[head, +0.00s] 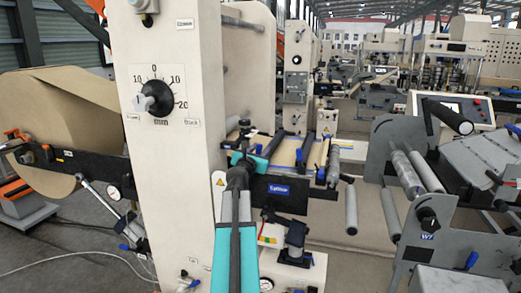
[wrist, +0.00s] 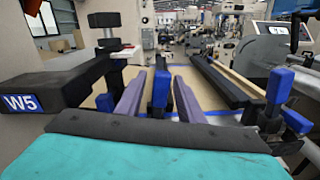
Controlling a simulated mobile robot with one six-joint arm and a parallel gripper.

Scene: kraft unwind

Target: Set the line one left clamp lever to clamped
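My gripper (wrist: 159,78) is open, its two purple-grey fingers pointing forward over the tan table. A blue upright lever (wrist: 160,92) shows between the fingers in the wrist view, with a gap on each side. I cannot tell whether it is level with the fingertips or beyond them. I see no label naming it as the line one left clamp lever. More blue levers (wrist: 280,85) stand at the right of the table. In the head view my gripper (head: 249,152) is at the left end of the splice table, and its teal wrist hides what is there.
A black block with a W5 plate (wrist: 20,103) stands close on the left. Dark rails (wrist: 225,82) run along the table. In the head view a cream column with a dial (head: 155,98) stands left of my arm, and grey rollers (head: 351,208) are to the right.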

